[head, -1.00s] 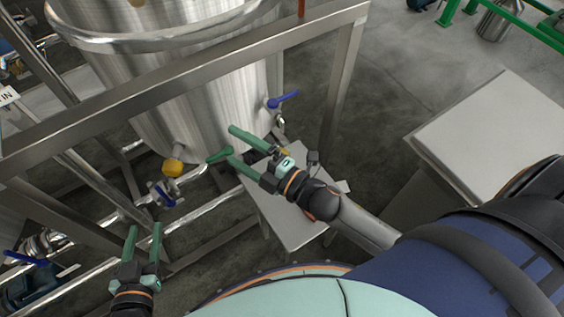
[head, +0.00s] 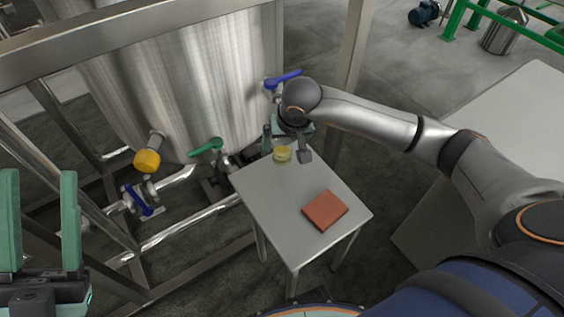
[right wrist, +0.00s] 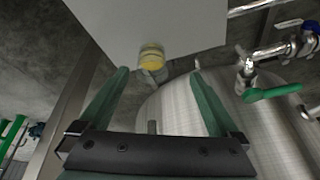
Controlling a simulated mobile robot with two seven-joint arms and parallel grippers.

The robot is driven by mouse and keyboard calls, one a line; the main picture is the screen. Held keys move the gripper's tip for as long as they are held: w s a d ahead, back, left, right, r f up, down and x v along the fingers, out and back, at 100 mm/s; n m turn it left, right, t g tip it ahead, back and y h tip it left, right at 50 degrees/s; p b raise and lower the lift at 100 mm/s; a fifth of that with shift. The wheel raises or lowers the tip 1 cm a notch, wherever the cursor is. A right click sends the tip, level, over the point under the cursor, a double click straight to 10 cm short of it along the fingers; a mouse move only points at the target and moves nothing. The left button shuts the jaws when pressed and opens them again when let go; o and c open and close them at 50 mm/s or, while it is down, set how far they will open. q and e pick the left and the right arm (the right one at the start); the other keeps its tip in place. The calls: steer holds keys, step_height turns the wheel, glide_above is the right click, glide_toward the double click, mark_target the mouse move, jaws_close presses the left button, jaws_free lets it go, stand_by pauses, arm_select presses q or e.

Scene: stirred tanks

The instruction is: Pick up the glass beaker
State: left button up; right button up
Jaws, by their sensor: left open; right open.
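The glass beaker (head: 283,155) holds yellow liquid and stands near the far edge of a small grey table (head: 272,192). In the right wrist view the beaker (right wrist: 152,57) shows ahead of the fingertips, roughly between their lines. My right gripper (head: 284,138) is open and empty at the table's far edge, close to the beaker; its wrist partly hides its fingers in the head view. I cannot tell whether a finger touches the beaker. My left gripper (head: 40,173) is open and empty at the far left, away from the table.
A reddish-brown flat block (head: 325,210) lies on the near right of the table. A steel tank (head: 195,85) with a blue-handled valve (head: 284,79) and a green-handled valve (head: 207,147) stands close behind. Steel frame posts and pipes flank it. A large pale surface (head: 500,130) is at right.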

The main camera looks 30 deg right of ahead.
mark_target(282, 154)
steer(key=shift+h, duration=0.5)
steer(key=w+f, duration=0.1)
steer(key=f, duration=0.1)
steer(key=w+d+f+b, duration=0.1)
steer(key=f, duration=0.1)
steer(key=w+d+f+b, duration=0.1)
steer(key=shift+d+f, duration=0.15)
steer(key=shift+f, duration=0.25)
steer(key=b+x, duration=0.1)
steer(key=x, duration=0.3)
steer(key=b+x, duration=0.1)
steer(key=x, duration=0.1)
steer(key=shift+a+b, duration=0.35)
steer(key=shift+a, duration=0.1)
arm_select(q)
steer(key=shift+h, duration=0.3)
steer(key=f, duration=0.4)
steer(key=shift+s+d+f, duration=0.2)
arm_select(e)
steer(key=shift+r, duration=0.1)
steer(key=shift+c, duration=0.3)
steer(key=shift+w, duration=0.1)
jaws_close()
